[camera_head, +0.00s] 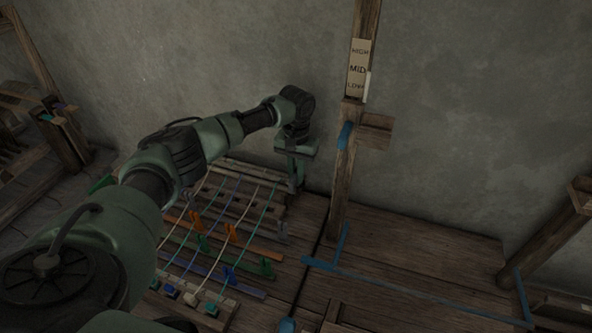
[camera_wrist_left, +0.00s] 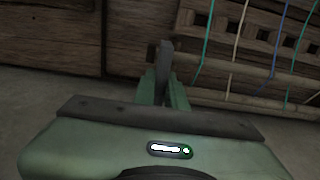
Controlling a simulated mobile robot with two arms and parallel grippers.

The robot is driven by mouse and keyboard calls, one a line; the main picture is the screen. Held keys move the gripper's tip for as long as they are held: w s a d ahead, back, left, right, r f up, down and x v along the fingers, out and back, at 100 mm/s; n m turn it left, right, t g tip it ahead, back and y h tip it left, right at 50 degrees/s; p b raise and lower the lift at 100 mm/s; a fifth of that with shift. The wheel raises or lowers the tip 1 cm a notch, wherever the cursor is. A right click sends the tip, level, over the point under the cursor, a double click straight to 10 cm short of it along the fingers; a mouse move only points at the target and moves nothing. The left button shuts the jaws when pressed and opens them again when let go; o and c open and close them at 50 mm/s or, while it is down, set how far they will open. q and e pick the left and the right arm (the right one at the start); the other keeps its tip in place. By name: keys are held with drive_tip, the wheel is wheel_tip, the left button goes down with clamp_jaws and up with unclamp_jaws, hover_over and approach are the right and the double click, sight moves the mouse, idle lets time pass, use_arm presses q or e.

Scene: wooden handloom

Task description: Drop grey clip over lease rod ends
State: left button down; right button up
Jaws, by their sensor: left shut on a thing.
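My left gripper (camera_head: 296,186) hangs at the far right corner of the loom's thread bed in the head view. In the left wrist view its green fingers (camera_wrist_left: 164,92) are shut on a narrow dark grey piece, which looks like the grey clip (camera_wrist_left: 165,58). The wooden lease rods (camera_head: 243,193) appear to lie across the far part of the bed, under the coloured threads. In the head view I cannot tell whether the clip touches the rod ends. My right gripper is not in view.
A wooden post (camera_head: 342,190) with a HIGH/MID/LOW plate (camera_head: 359,69) rises right of the gripper. The boards (camera_head: 430,250) beyond it carry blue strips.

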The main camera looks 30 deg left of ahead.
use_arm(q)
drive_tip(key=shift+f, duration=1.05)
drive_tip(key=c, duration=1.4)
unclamp_jaws()
drive_tip(key=shift+r, duration=0.1)
drive_tip(key=shift+r+b, duration=0.65)
drive_tip(key=shift+r, duration=3.2)
